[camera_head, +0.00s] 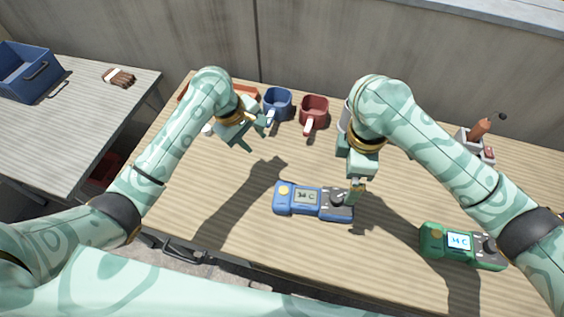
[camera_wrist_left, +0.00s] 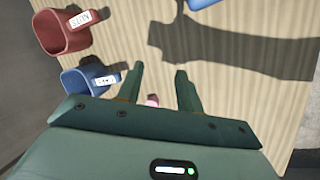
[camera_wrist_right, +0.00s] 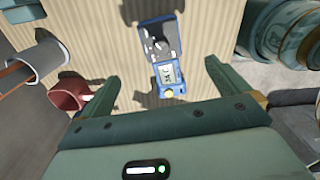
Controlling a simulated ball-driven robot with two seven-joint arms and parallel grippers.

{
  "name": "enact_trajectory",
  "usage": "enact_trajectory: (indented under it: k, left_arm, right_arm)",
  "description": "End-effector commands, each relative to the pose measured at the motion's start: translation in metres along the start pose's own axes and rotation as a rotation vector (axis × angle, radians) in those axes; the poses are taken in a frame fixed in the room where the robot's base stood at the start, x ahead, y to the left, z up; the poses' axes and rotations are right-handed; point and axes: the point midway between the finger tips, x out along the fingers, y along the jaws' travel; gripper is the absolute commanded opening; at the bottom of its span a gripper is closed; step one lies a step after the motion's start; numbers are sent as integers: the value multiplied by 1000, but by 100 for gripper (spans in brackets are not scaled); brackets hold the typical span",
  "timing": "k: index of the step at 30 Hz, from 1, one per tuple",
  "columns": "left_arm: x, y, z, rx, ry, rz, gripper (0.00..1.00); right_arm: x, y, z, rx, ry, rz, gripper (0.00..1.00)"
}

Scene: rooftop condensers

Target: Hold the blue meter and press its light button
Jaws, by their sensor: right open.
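The blue meter (camera_head: 298,208) lies flat on the wooden bench, with a yellow round button (camera_head: 284,190) at its left end, a grey screen and a dark grey dial end at right. In the right wrist view the meter (camera_wrist_right: 158,50) lies ahead, between the lines of the fingers, its yellow button end nearest. My right gripper (camera_head: 356,190) is open and empty, above the meter's dial end; contact is not visible. My left gripper (camera_head: 258,134) is open over the bench, behind and left of the meter. Its two fingers stand apart in the left wrist view (camera_wrist_left: 159,72).
A green meter (camera_head: 433,243) with a lit screen lies at the right. A blue mug (camera_head: 278,101) and a red mug (camera_head: 314,107) stand at the back. A blue crate (camera_head: 22,75) and a brush (camera_head: 119,77) are on the left side table. The bench left of the blue meter is clear.

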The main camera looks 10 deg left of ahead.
Motion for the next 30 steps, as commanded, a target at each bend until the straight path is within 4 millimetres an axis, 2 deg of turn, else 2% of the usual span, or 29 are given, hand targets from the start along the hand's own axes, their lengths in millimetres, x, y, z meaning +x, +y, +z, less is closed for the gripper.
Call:
enact_trajectory:
  k: [1,3,6,9,13,20,23,30]
  left_arm:
    - [-2,5,32,28,-13,-62,36]
    - [-4,3,67,53,-3,-152,36]
    - [-8,-1,100,90,42,-238,36]
    - [-12,-4,118,119,91,-283,36]
    - [-14,-5,127,135,126,-302,36]
    - [-14,-6,128,135,131,-306,36]
    - [-14,-6,128,134,131,-306,36]
    - [-14,-6,128,133,130,-306,36]
  right_arm:
    - [0,0,0,0,0,0,100]
    - [0,0,0,0,0,0,100]
    - [0,0,0,0,0,0,100]
    - [0,0,0,0,0,0,100]
    - [0,0,0,0,0,0,100]
    - [9,-1,-1,1,2,-3,100]
    - [25,-2,-1,1,3,-6,100]
    - [80,-2,0,3,0,-6,100]
